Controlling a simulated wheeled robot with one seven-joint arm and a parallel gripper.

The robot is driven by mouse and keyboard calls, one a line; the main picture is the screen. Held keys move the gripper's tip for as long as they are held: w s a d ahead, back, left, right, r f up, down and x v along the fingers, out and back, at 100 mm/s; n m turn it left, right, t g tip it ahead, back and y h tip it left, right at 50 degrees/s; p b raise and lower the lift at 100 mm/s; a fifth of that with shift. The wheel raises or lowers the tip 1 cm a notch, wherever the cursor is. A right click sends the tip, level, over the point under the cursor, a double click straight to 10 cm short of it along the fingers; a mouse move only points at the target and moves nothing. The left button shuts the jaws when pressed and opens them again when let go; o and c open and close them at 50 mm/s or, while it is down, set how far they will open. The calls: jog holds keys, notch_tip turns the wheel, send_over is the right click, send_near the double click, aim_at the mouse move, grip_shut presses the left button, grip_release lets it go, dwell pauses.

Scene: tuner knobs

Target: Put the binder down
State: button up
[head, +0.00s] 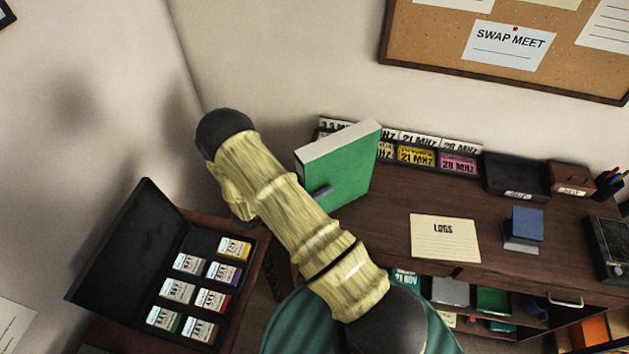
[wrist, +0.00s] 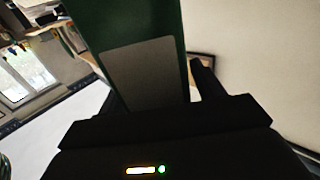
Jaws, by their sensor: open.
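The green binder (head: 342,172) stands upright at the left end of the dark wooden desk (head: 385,222), its pale page side facing up. Part of its lower left is hidden behind my arm. My gripper (head: 318,192) is at the binder's left side, with one dark finger showing against the green cover. In the wrist view the binder (wrist: 135,35) with a grey panel reaches between the fingers of my gripper (wrist: 155,88). The jaws are open, one finger on each side of it. Contact with the fingers cannot be told.
Frequency cards (head: 417,155) stand in a rack along the wall behind the binder. A paper marked LOGS (head: 444,238) lies to its right, with a black tray (head: 515,177) further right. An open case of small boxes (head: 193,280) is at lower left.

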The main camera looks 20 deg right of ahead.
jog(key=shift+a+r, duration=0.1)
jog(key=shift+a, duration=0.05)
jog(key=s+a+b, duration=0.2)
jog(key=a+b, duration=0.2)
jog(key=a, duration=0.7)
jog(key=shift+s+a, duration=0.15)
jog(key=shift+a, duration=0.15)
